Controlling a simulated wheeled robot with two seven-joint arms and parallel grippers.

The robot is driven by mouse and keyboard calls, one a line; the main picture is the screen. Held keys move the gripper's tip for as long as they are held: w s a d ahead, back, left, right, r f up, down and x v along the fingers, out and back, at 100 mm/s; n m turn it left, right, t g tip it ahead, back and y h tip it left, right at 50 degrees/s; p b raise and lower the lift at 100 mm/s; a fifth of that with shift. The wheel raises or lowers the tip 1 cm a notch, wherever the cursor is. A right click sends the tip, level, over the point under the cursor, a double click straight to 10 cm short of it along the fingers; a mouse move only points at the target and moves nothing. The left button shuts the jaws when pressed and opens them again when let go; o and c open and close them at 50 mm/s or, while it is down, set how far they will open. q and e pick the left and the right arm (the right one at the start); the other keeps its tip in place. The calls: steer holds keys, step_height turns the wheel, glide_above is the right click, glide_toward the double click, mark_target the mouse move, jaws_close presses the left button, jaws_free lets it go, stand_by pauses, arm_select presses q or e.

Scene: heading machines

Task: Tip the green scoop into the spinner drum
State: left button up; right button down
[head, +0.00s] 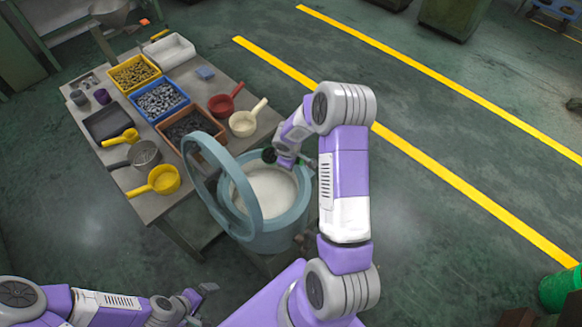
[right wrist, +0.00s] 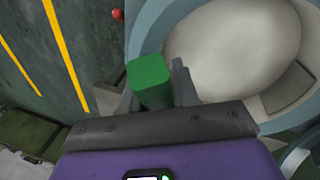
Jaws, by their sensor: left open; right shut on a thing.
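The spinner drum (head: 273,230) is a blue-grey tub with a pale inside, and its round lid (head: 250,190) stands open on the left. My right gripper (head: 284,160) is over the drum's far rim. In the right wrist view it (right wrist: 155,95) is shut on the green scoop, whose green handle (right wrist: 150,80) shows between the dark fingers. The scoop's bowl is hidden, so its tilt and contents cannot be told. The drum's pale inside (right wrist: 230,45) fills the upper right there. My left gripper (head: 203,302) is open and empty, low in front of the drum.
A work table (head: 143,207) left of the drum holds a yellow bin (head: 133,72), a blue bin (head: 158,100), a brown bin (head: 188,128), a red scoop (head: 225,101), a cream scoop (head: 247,121) and a yellow scoop (head: 160,181).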

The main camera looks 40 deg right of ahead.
steer(key=shift+s+a+f+t+h+b, duration=0.25)
steer(key=shift+t+h+b, duration=1.15)
steer(key=shift+b, duration=3.7)
steer(key=shift+s+a+f+t+h+b, duration=0.1)
steer(key=shift+a+f+t+h+b, duration=0.45)
steer(key=shift+h+b, duration=3.1)
steer(key=shift+s+a+r+t+h+b, duration=0.2)
steer(key=shift+t+b, duration=1.05)
steer(key=shift+b, duration=5.3)
steer(key=shift+d+f, duration=0.15)
